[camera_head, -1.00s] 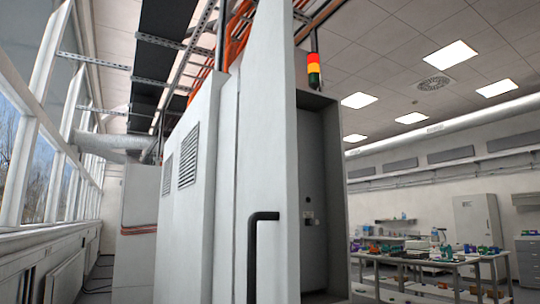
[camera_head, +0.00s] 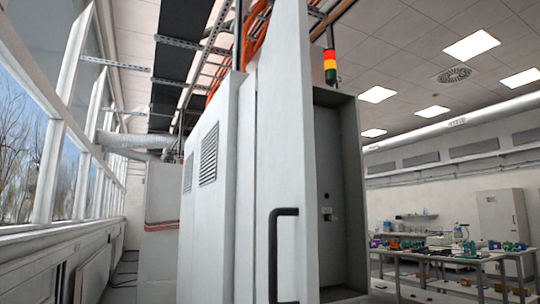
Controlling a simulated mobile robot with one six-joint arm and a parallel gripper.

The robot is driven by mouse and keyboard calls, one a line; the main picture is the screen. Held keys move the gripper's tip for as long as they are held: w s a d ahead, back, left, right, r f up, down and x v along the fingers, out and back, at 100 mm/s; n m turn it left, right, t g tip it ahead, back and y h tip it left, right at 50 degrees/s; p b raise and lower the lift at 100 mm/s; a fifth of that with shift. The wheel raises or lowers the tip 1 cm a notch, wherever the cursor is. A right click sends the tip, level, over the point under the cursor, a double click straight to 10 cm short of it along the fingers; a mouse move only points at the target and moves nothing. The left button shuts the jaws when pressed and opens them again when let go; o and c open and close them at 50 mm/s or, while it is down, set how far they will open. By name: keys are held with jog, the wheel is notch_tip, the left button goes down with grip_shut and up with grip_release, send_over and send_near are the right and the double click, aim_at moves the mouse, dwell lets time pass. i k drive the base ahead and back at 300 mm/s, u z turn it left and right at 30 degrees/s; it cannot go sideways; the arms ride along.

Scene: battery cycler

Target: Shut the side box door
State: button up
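The side box door (camera_head: 285,130) is a tall, pale grey panel in the middle of the head view. It stands open, swung out from the grey cabinet. A black bar handle (camera_head: 274,258) is on its face, low down. To the right of the door the dark grey box interior (camera_head: 335,180) is exposed, with a small latch or lock fitting on its inner wall. My gripper is not in this view.
The cabinet side (camera_head: 209,190) with louvred vents runs back on the left. A narrow aisle lies between it and the windows and radiators (camera_head: 95,275). A workbench (camera_head: 455,256) with small items stands at the right. A signal light (camera_head: 330,66) is above.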

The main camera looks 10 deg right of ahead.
aim_at(287, 262)
jog(key=u, duration=0.05)
jog(key=i, duration=0.9)
jog(key=z, duration=0.05)
